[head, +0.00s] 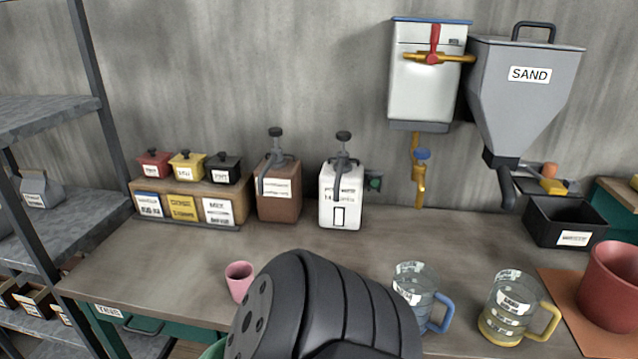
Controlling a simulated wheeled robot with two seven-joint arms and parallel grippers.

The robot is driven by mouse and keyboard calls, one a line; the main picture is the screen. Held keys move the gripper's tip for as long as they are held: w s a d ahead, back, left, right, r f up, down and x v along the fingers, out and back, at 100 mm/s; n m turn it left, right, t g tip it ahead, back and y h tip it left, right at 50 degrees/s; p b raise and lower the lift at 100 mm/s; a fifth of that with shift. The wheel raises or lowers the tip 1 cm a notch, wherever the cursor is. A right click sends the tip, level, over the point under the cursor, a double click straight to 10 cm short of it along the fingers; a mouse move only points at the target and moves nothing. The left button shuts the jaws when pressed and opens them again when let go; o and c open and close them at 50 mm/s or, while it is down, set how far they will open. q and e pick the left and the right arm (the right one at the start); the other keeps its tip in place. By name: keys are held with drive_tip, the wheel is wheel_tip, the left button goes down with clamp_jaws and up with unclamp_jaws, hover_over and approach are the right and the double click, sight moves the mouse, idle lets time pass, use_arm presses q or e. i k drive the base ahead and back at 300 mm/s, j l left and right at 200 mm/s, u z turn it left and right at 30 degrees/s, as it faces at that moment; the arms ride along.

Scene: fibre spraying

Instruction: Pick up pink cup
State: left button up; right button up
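The pink cup (239,284) stands upright on the workbench (185,265), near its front edge and left of the middle in the head view. Its open rim faces up and it looks empty from here, though the bottom inside is hard to see. A large black ribbed arm part of mine fills the lower middle, just right of the cup, and hides the bench behind it. Neither of my grippers shows in the head view.
Two measuring jugs, one blue-handled (416,292) and one yellow-handled (512,308), stand at the front right beside a red pot (612,285). Pump bottles (279,190) (340,195) and a small box rack (190,200) line the back. Bench left of the cup is clear.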

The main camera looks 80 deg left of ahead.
sight(239, 275)
drive_tip(key=k+u, duration=0.15)
drive_tip(key=u, duration=3.4)
